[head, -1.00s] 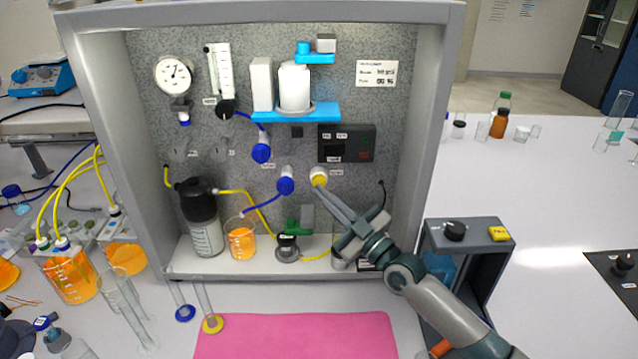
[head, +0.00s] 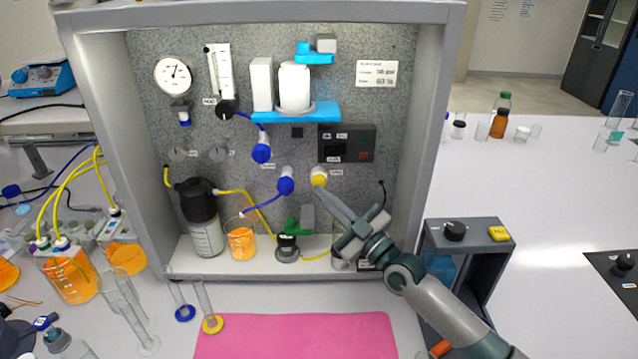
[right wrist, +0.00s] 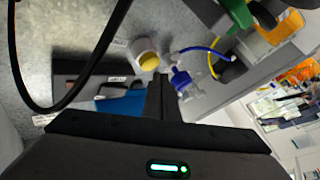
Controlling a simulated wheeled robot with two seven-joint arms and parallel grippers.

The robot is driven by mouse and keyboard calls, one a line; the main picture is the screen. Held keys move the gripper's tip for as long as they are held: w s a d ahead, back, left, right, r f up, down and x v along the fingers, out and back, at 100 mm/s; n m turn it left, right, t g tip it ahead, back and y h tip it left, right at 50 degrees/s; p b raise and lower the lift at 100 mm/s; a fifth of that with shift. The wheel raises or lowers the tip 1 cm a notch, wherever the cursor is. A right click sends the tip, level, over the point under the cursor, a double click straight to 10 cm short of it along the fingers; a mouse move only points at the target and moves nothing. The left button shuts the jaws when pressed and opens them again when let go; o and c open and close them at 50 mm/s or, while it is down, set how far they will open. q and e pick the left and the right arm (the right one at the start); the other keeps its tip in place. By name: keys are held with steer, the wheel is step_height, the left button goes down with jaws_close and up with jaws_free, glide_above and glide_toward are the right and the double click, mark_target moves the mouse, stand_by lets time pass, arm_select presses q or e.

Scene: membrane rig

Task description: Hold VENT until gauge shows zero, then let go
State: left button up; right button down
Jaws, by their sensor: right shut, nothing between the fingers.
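The round white gauge (head: 173,75) hangs at the upper left of the rig's back panel; its reading is too small to make out. A yellow button in a white collar (head: 319,179), which I take to be VENT, sits right of centre on the panel; its label is not legible. My right gripper (head: 322,191) is shut and empty, its tips just below the button. In the right wrist view the yellow button (right wrist: 149,60) shows uncovered just beyond the fingertips (right wrist: 158,78). I cannot tell for certain whether they touch. My left gripper is out of view.
Blue-capped fittings (head: 286,186) and a dark display box (head: 346,144) are close to the button. A dark-topped bottle (head: 203,220) and an orange beaker (head: 241,241) stand on the rig floor. The rig's right wall (head: 426,150) is near my arm.

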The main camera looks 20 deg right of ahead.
steer(key=shift+w+d+b, duration=0.3)
steer(key=shift+w+b, duration=0.3)
steer(key=shift+w, duration=0.3)
stand_by(1.4)
stand_by(3.1)
steer(key=shift+s+a+p, duration=0.25)
steer(key=shift+s+p, duration=0.45)
steer(key=shift+s, duration=0.2)
steer(key=shift+s, duration=0.1)
steer(key=s+p, duration=0.1)
steer(key=s+a+p, duration=0.1)
steer(key=s, duration=0.1)
steer(key=s+p, duration=0.1)
steer(key=shift+s+a, duration=0.25)
steer(key=shift+s, duration=0.05)
steer(key=shift+f, duration=0.1)
stand_by(0.3)
